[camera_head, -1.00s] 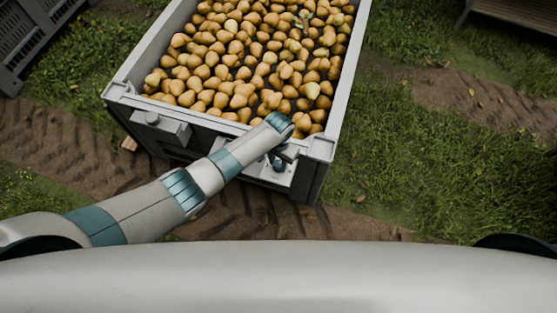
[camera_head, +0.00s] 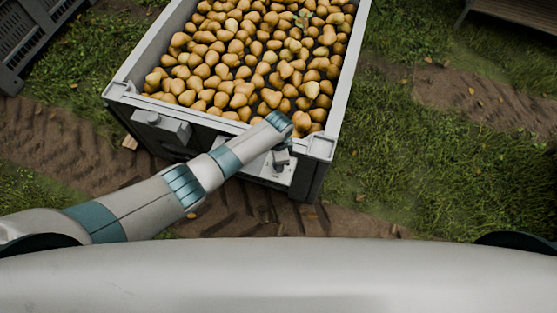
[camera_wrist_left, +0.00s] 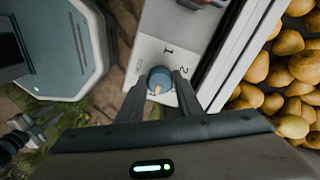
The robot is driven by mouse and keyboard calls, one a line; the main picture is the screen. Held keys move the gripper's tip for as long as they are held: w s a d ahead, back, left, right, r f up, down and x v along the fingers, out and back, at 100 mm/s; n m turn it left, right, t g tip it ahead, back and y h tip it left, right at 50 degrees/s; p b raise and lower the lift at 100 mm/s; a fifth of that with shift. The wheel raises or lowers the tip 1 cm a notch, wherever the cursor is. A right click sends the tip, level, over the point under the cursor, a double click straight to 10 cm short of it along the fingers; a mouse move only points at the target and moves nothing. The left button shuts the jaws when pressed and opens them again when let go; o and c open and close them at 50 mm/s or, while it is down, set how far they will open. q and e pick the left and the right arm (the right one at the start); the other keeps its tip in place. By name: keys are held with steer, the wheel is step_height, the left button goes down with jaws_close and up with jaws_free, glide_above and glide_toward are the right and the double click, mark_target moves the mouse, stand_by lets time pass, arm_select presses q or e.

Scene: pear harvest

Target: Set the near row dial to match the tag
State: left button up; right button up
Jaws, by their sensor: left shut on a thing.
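The mark is on the knob's lower side in the left wrist view, away from the printed 1 and 2. My left gripper (camera_wrist_left: 160,88) is shut on the dial, one dark finger on each side. In the head view my left gripper (camera_head: 281,160) is at the panel on the bin's near face and covers the dial. I cannot make out a readable tag. What seems to be my right gripper (camera_wrist_left: 35,132) is at the left wrist view's lower left, its jaws unclear.
The grey bin (camera_head: 337,85) is full of yellow-brown pears (camera_head: 250,50). A grey box (camera_head: 160,126) is on its near face, left of my arm. Grass and muddy ruts lie around. A dark crate (camera_head: 35,35) and a wooden bench (camera_head: 515,12) stand farther back.

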stand_by(0.3)
arm_select(q)
steer(key=o, duration=1)
steer(key=shift+o, duration=0.2)
steer(key=shift+r, duration=0.15)
steer(key=shift+r, duration=0.55)
step_height(320, 180, up, 16)
steer(key=shift+b, duration=0.45)
